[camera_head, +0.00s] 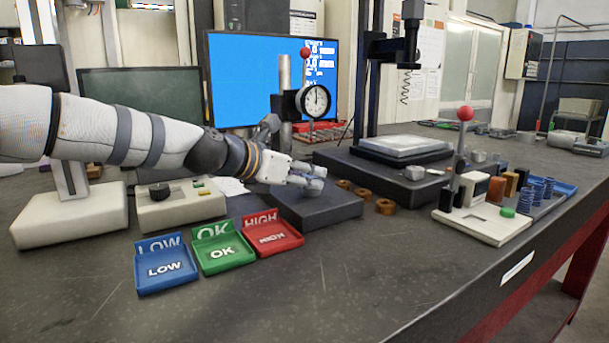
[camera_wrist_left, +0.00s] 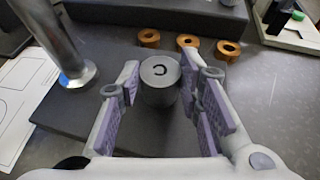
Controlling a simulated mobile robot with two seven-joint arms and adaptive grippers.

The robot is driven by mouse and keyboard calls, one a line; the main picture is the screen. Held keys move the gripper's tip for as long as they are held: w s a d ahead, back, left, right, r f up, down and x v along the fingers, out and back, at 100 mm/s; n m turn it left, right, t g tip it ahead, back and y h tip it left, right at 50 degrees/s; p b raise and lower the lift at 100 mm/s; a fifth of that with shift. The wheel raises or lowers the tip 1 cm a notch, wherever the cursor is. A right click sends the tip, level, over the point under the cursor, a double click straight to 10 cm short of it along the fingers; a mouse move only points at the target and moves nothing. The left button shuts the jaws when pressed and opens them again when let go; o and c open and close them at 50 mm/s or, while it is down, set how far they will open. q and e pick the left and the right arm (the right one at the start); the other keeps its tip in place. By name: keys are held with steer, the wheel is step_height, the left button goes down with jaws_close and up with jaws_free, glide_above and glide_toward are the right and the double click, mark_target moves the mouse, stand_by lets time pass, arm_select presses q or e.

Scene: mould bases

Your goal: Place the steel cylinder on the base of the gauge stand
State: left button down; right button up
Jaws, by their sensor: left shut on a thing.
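The steel cylinder (camera_wrist_left: 160,82) is a short dark grey cylinder with a C-shaped mark on its top face. It stands upright between the fingers of my left gripper (camera_wrist_left: 161,98), which is shut on it. In the head view my left gripper (camera_head: 308,177) is low over the dark flat base of the gauge stand (camera_head: 318,208), with the cylinder mostly hidden by the fingers. Whether the cylinder's bottom touches the base cannot be told. The stand's bright column (camera_wrist_left: 55,38) rises to the left in the wrist view. The dial gauge (camera_head: 315,101) hangs above the gripper. My right gripper is not in view.
Blue LOW (camera_head: 166,268), green OK (camera_head: 222,250) and red HIGH (camera_head: 272,236) trays lie in front. Copper-coloured rings (camera_head: 385,207) lie right of the base. A grey box with a knob (camera_head: 180,203) stands left. The front right tabletop is clear.

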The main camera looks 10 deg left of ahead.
arm_select(q)
steer(key=c, duration=1.1)
jaws_free()
steer(key=shift+r, duration=0.1)
steer(key=p+v, duration=0.3)
steer(key=v, duration=0.9)
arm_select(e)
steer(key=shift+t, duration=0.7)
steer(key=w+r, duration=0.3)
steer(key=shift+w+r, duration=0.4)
